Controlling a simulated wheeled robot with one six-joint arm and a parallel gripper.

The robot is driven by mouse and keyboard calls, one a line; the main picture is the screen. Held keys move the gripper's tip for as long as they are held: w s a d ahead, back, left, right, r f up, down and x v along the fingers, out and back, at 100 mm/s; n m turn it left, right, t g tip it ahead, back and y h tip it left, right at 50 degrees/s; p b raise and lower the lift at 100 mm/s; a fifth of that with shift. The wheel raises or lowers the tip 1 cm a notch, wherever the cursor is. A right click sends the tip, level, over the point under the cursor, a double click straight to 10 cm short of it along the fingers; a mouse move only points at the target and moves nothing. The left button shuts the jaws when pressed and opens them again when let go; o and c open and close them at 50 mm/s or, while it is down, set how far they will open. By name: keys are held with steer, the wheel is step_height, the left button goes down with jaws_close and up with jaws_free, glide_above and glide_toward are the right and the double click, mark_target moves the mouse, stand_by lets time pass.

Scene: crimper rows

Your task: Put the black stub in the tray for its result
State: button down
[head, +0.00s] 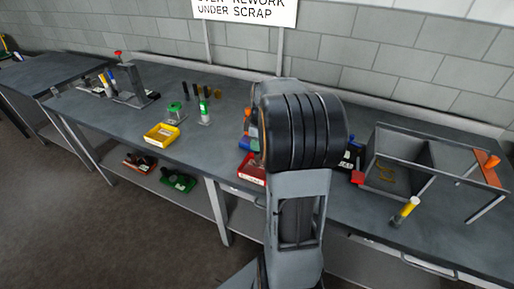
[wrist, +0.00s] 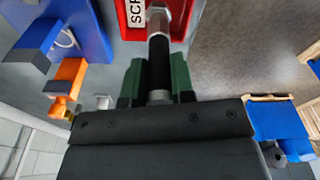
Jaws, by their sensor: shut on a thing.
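My gripper (wrist: 156,78) is shut on the black stub (wrist: 160,55), between green finger pads. The stub has a black middle and silver metal ends. Its far end overlaps a red tray (wrist: 128,20) in the wrist view, with a label that starts "SCR". I cannot tell the height between stub and tray. In the head view the red tray (head: 252,170) is partly hidden behind my arm, and my gripper and the stub are hidden too. A yellow tray (head: 162,135) sits near the bench's front edge to the left. A green tray (head: 178,181) is on the lower shelf.
A sign (head: 245,10) reads "REWORK" and "UNDER SCRAP", its top cut off. Upright stubs (head: 204,113) and a green-topped device (head: 175,112) stand left of my arm. A grey open box frame (head: 400,150) stands right. Blue (wrist: 85,25) and orange (wrist: 68,75) parts are close left in the wrist view.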

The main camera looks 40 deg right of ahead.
steer(key=f, duration=0.3)
steer(key=shift+w+d+f, duration=0.1)
steer(key=shift+w+d, duration=0.05)
steer(key=shift+w, duration=0.15)
steer(key=shift+f, duration=0.3)
steer(key=shift+f, duration=0.2)
steer(key=c, duration=1)
jaws_free()
steer(key=shift+o, duration=0.2)
steer(key=shift+r, duration=0.1)
